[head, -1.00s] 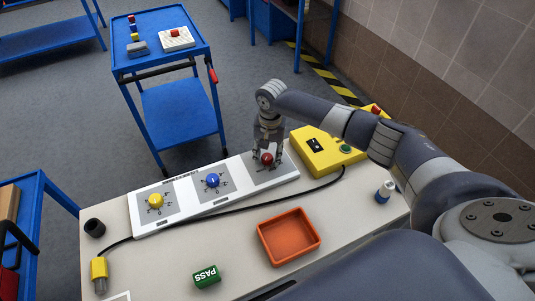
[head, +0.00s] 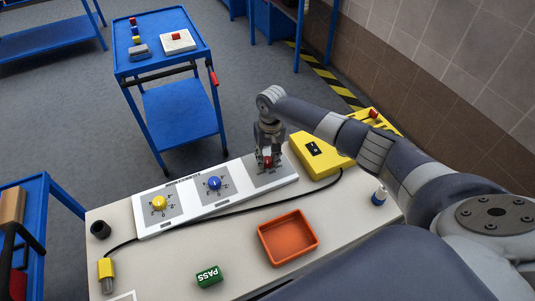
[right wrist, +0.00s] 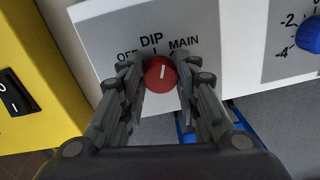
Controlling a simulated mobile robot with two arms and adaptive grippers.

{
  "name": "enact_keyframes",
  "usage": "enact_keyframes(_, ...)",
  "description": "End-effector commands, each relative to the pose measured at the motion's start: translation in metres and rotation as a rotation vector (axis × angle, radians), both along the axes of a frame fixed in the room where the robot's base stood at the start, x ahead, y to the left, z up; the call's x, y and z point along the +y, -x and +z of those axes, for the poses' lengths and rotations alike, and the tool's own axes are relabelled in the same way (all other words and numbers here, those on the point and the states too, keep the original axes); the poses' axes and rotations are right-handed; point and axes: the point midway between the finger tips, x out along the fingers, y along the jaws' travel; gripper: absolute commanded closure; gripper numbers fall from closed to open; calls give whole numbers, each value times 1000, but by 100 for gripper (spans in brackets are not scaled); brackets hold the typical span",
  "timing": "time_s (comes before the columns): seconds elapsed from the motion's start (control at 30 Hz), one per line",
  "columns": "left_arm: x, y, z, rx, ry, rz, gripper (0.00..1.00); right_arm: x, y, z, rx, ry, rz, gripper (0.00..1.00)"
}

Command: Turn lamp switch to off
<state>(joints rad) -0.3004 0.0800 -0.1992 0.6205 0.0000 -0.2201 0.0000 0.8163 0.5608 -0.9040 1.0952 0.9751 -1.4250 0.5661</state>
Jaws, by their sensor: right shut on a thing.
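The lamp switch is a red round knob (right wrist: 160,74) on a grey panel with labels OFF, DIP and MAIN. Its white mark points up and slightly right in the right wrist view, roughly between DIP and MAIN. OFF stands to the upper left, partly covered by a finger. My right gripper (right wrist: 159,84) is shut on the red knob, one finger on each side. In the head view the right gripper (head: 268,150) reaches down onto the red knob (head: 267,162) at the right end of the white panel (head: 196,222). My left gripper is not in view.
The panel also carries a yellow knob (head: 159,202) and a blue knob (head: 214,183). A yellow box (head: 318,163) with a black rocker switch stands close at right. An orange tray (head: 288,256), a green PASS block (head: 209,276) and a black cable lie in front.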

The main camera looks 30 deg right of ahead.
Motion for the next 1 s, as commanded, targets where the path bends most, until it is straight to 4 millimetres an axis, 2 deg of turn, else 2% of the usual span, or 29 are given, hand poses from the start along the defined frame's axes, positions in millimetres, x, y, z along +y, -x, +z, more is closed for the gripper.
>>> enact_keyframes(0.1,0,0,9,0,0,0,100,0,1,1,4,-2,109,94)
enact_keyframes(0.4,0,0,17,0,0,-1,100,-1,0,0,3,-1,395,94)
enact_keyframes(1.0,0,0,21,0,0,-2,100,-1,-2,-1,1,-2,939,94)
